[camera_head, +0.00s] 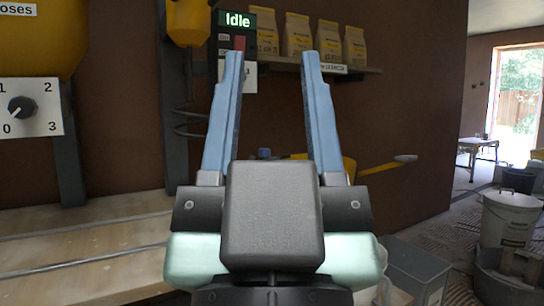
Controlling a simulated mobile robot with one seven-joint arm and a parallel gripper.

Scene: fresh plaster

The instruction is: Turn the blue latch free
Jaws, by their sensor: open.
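My gripper (271,56) reaches up the middle of the view, its two long blue-grey fingers spread wide with nothing held between them. A small blue piece (264,153) shows low between the fingers, just above my gripper's dark body. It may be the blue latch, but its shape and turn are hard to tell. It sits beside a yellow part (298,156), mostly hidden behind my right finger. A yellow bar (380,169) with a pale end sticks out to the right of that finger. I cannot tell whether the fingers touch any of these.
A shelf (372,71) with several paper bags and a panel reading "Idle" (237,20) are on the brown wall. A dial (21,107) marked 0 to 3 is at left, above a wooden bench (90,235). Buckets (508,220) stand at right near a doorway.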

